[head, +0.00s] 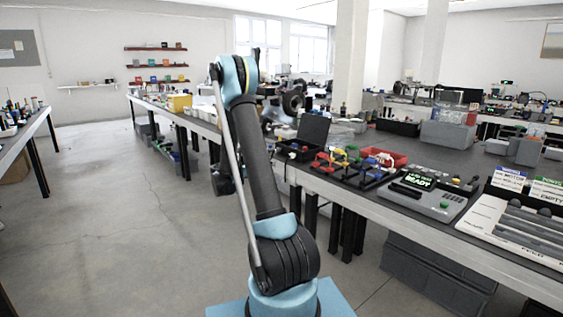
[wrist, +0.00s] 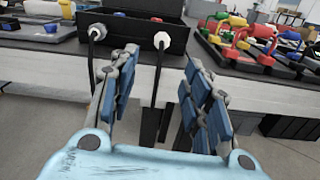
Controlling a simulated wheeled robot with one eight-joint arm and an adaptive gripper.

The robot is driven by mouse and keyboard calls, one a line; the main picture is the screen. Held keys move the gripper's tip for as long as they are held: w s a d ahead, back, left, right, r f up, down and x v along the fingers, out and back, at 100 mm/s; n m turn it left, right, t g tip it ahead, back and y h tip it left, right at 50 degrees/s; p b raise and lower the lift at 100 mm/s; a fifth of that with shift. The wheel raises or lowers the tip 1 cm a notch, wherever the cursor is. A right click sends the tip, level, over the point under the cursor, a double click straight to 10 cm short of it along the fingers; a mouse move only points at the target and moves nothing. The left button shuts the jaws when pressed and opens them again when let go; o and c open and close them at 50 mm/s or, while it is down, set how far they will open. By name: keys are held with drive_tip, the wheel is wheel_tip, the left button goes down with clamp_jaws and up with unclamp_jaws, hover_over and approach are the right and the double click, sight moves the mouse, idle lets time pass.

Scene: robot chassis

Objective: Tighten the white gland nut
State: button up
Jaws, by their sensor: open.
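A black box (wrist: 130,30) stands at the bench edge ahead of my gripper in the wrist view. Two pale fittings with dark cables hanging below them sit on its front: a white hex gland nut (wrist: 161,40) right of centre and a second whitish fitting (wrist: 97,32) to the left. My gripper (wrist: 160,64) is open and empty, its blue-padded fingers spread wide on either side of the right nut's line. The nut is beyond the fingertips, apart from them. In the head view the box (head: 298,151) shows with its lid raised; the nuts are too small to make out there.
The light bench edge (wrist: 60,48) runs below the box. Right of it is a rack of coloured clamps or tools (wrist: 262,40), with a red tray (head: 385,158) in the head view. A grey tester with a green display (head: 418,181) stands farther right. The floor at left is clear.

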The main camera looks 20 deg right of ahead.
sight(290, 156)
drive_tip(key=w+d+n, duration=0.1)
drive_tip(key=d, duration=0.3)
drive_tip(key=w+d+n, duration=0.1)
drive_tip(key=w+d, duration=0.1)
drive_tip(key=d, duration=0.2)
drive_tip(key=w+d+n, duration=0.1)
drive_tip(key=d, duration=0.4)
drive_tip(key=shift+w+d+r, duration=0.1)
drive_tip(key=shift+w, duration=0.2)
